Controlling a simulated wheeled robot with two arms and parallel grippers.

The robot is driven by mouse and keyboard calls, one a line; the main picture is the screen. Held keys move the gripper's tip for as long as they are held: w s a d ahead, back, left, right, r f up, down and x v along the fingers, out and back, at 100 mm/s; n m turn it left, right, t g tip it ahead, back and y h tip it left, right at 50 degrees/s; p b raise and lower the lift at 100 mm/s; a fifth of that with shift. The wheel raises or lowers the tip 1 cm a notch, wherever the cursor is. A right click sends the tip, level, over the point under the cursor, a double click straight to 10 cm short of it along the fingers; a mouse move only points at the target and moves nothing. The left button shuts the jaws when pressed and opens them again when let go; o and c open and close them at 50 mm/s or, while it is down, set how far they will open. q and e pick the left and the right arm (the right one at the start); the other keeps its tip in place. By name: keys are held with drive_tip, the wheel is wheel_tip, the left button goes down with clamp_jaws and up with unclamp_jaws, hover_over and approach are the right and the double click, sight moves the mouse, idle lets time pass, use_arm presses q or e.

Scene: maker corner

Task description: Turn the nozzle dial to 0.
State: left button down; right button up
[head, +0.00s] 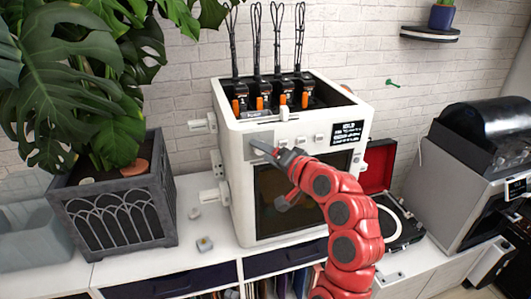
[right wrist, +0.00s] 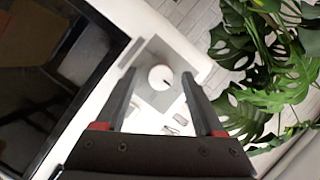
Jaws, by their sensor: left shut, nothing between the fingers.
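The white machine (head: 240,180) stands on the white cabinet. The nozzle dial is hidden behind my gripper in the head view. In the right wrist view it is a round white dial (right wrist: 161,78) with a short dark mark at its right side, on a grey panel (right wrist: 157,50). My right gripper (head: 256,146) reaches the machine's upper front left. In the right wrist view the right gripper (right wrist: 160,85) is open, with one finger on either side of the dial. I cannot tell whether the fingers touch it. My left gripper does not clearly show.
Several small buttons (head: 301,141) and a display (head: 348,132) are right of the panel. A planter (head: 120,215) with a large plant stands left. An open red-lidded case (head: 377,167) and a grey machine (head: 450,190) stand right. Small items (head: 204,244) lie on the cabinet.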

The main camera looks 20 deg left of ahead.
drive_tip(key=v, duration=1.7)
drive_tip(key=shift+d+p, duration=0.15)
drive_tip(key=shift+p, duration=0.25)
drive_tip(key=shift+s, duration=0.1)
